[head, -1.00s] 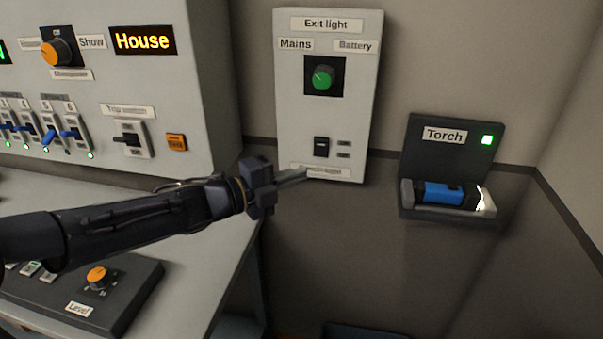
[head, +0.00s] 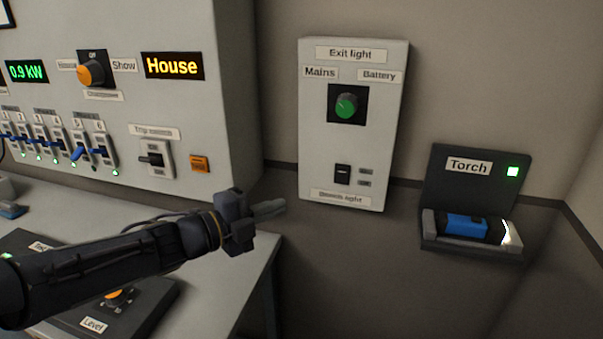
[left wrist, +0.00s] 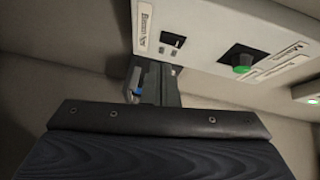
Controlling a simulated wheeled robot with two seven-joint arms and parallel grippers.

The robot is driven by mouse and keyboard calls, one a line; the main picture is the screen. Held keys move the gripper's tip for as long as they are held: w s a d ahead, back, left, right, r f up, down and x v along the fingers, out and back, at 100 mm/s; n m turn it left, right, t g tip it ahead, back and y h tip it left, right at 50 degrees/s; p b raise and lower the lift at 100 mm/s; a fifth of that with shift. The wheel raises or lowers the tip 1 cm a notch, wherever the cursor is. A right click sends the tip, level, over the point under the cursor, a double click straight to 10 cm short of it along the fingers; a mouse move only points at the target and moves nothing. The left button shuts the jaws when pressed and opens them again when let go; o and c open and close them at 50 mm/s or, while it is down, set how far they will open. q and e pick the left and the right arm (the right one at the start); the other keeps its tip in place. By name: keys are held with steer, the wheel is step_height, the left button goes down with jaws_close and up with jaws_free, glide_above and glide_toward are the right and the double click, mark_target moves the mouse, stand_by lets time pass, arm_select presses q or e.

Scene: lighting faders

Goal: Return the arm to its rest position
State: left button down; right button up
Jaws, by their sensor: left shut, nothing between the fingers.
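My left gripper (head: 268,208) is shut and empty in the head view. It hangs in the air over the right edge of the desk, to the lower left of the exit light box (head: 350,190). A gap of wall shows between the fingertips and the box. The box has a green knob (head: 346,106) and a small black rocker switch (head: 342,174). In the left wrist view the box also shows at the top, with its green knob (left wrist: 242,62). My right gripper is in neither view.
A grey panel with a House display (head: 173,66), several blue faders and a trip switch (head: 154,160) stands at left. A blue torch (head: 466,226) sits in its wall holder at right. The desk (head: 215,275) bears a Level box (head: 150,300).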

arm_select(q)
steer(key=s+a+r+n+t+y+p, duration=0.2)
steer(key=a+r+n+t+y, duration=0.1)
steer(key=a+n+y, duration=0.6)
steer(key=s+a+f+n+g+y+p, duration=0.2)
steer(key=s+a+f+n+g+y, duration=0.15)
steer(key=s+a+n, duration=0.5)
steer(key=s+d+f+n+g+h, duration=0.1)
steer(key=s+d+f+n+g, duration=0.1)
steer(key=s+n, duration=0.3)
steer(key=s+d+f+n+g+h+p, duration=0.1)
steer(key=s+d+f+n, duration=0.4)
steer(key=s, duration=0.7)
steer(key=shift+d+f+g+h, duration=0.2)
steer(key=shift+g+h, duration=0.55)
steer(key=shift+g, duration=0.5)
